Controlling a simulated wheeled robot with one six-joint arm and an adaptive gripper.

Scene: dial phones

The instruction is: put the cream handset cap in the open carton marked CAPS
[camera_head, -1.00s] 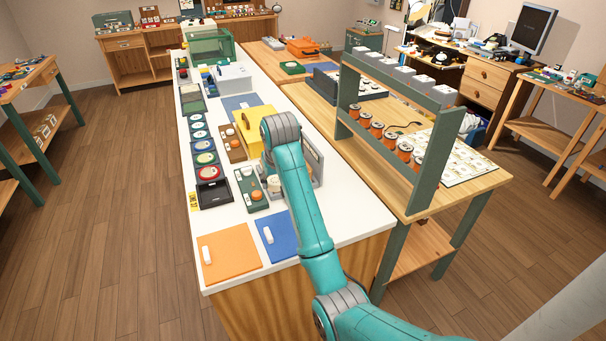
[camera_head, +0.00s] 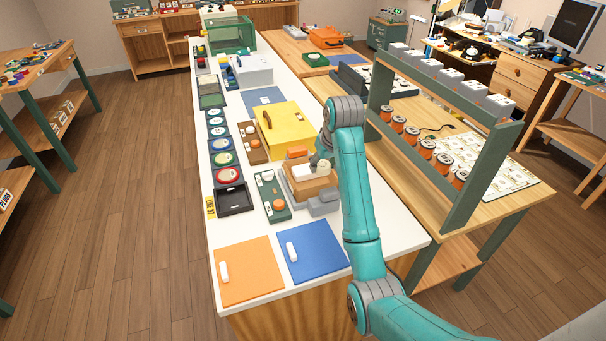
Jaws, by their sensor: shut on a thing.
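My gripper (camera_head: 318,163) is small and partly hidden behind my arm. It is low over a brown open carton (camera_head: 312,188) on the white counter. A pale cream piece (camera_head: 302,170) shows at the fingertips, at the carton's opening; it looks like the cream handset cap, held by the shut jaws. I cannot tell whether it touches the carton. Any CAPS marking is not readable from here.
A green tray (camera_head: 272,211) with round cream and orange parts is left of the carton. A yellow case (camera_head: 283,127) lies behind it. Grey blocks (camera_head: 322,206) stand in front. Orange (camera_head: 248,270) and blue (camera_head: 313,252) mats lie near the counter's front edge. A green-framed rack (camera_head: 458,207) stands right of my arm.

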